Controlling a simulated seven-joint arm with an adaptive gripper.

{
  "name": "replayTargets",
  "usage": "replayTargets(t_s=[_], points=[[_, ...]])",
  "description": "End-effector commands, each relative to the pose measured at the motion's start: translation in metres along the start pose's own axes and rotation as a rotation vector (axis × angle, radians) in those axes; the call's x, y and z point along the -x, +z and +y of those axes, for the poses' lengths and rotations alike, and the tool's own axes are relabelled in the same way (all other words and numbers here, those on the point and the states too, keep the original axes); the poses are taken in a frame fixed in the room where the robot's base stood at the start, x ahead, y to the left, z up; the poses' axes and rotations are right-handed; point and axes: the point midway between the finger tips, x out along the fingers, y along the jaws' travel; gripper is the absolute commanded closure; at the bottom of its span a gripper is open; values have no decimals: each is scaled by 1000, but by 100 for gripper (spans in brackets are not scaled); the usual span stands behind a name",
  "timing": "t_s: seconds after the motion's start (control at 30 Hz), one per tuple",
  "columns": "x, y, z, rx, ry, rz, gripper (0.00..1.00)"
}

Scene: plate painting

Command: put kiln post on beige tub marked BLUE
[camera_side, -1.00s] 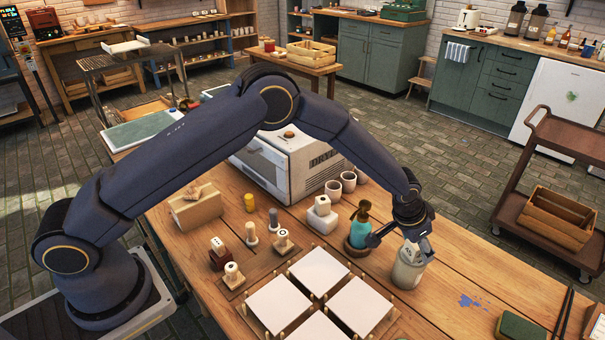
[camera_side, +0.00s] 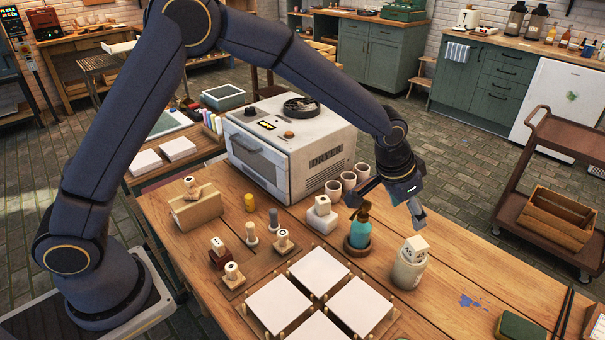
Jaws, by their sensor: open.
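My gripper (camera_side: 387,206) is open and empty, raised above the table between the teal pump bottle and a pale tub (camera_side: 407,272). I cannot tell for sure which piece is the kiln post. A grey upright cylinder (camera_side: 273,217) and a pale post on a wider foot (camera_side: 251,234) stand left of centre on the table.
White tiles (camera_side: 318,271) lie on a pegged board at the front. The teal pump bottle (camera_side: 360,232) stands in a brown holder. Pale cups (camera_side: 348,181) stand beside the white dryer (camera_side: 290,150). The tabletop right of the tub is mostly clear, with a blue paint stain (camera_side: 470,301).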

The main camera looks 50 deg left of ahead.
Motion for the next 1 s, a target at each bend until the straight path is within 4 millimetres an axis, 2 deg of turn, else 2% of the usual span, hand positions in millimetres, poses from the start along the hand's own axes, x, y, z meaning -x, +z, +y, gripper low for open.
replayTargets(t_s=[0.07,0.17,0.2,0.3,0.37,0.4,0.5,0.6,0.7,0.83,1.0], points=[[34,2,-17,19,-19,13,34],[92,20,-46,61,-54,25,34],[118,32,-58,82,-69,27,34],[178,73,-82,138,-104,36,34],[208,102,-92,172,-123,41,34],[225,123,-97,197,-133,44,34],[258,174,-103,251,-152,54,34],[274,218,-101,295,-161,60,34],[281,248,-98,326,-166,67,34],[283,267,-94,343,-166,69,34],[283,270,-94,345,-165,68,34]])
